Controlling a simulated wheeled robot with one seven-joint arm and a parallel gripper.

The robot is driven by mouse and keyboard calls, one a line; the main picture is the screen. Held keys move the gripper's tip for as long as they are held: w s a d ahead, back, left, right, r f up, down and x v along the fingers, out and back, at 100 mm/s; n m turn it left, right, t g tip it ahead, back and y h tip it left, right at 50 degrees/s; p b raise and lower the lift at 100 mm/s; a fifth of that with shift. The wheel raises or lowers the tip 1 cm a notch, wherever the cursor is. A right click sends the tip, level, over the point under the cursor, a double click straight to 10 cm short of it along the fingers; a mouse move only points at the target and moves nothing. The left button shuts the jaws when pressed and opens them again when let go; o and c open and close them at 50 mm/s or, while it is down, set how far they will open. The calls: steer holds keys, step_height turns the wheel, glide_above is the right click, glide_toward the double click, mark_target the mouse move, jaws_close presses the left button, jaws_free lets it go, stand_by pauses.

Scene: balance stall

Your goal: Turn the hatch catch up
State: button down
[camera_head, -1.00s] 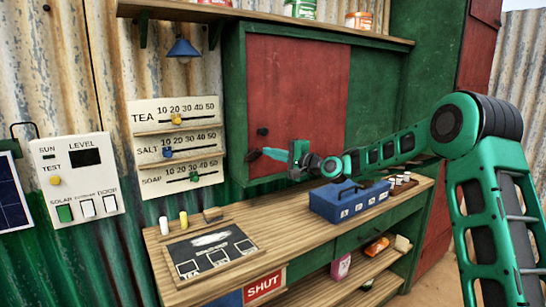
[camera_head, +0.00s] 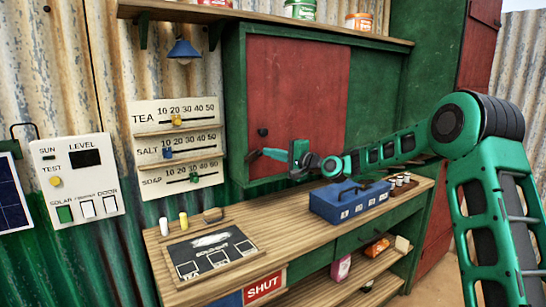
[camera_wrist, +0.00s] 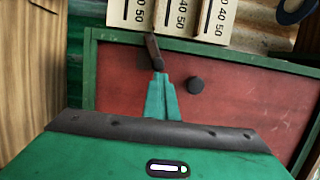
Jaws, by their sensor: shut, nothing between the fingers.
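The hatch is the red panel (camera_head: 300,95) in the green wall cabinet; it also fills much of the wrist view (camera_wrist: 240,110). Its dark catch (camera_head: 254,154) sits at the lower left edge. In the wrist view the catch (camera_wrist: 153,48) crosses the green frame edge, lying roughly level, not upright. A dark round knob (camera_head: 262,132) is just above it and also shows in the wrist view (camera_wrist: 195,85). My gripper (camera_head: 268,152) is shut and empty, its fingertips (camera_wrist: 158,78) at the catch's right end. I cannot tell whether they touch it.
The slider boards (camera_head: 178,142) hang left of the cabinet. Below stands a wooden counter (camera_head: 255,228) with a blue box (camera_head: 348,203), a dark slate (camera_head: 212,250) and small jars (camera_head: 402,180). A shelf (camera_head: 270,17) runs above the cabinet.

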steer(key=shift+a, duration=0.1)
steer(key=s+d+f, duration=0.1)
steer(key=s+d, duration=0.4)
steer(key=d, duration=0.5)
steer(key=shift+d+f, duration=0.2)
steer(key=shift+f, duration=0.05)
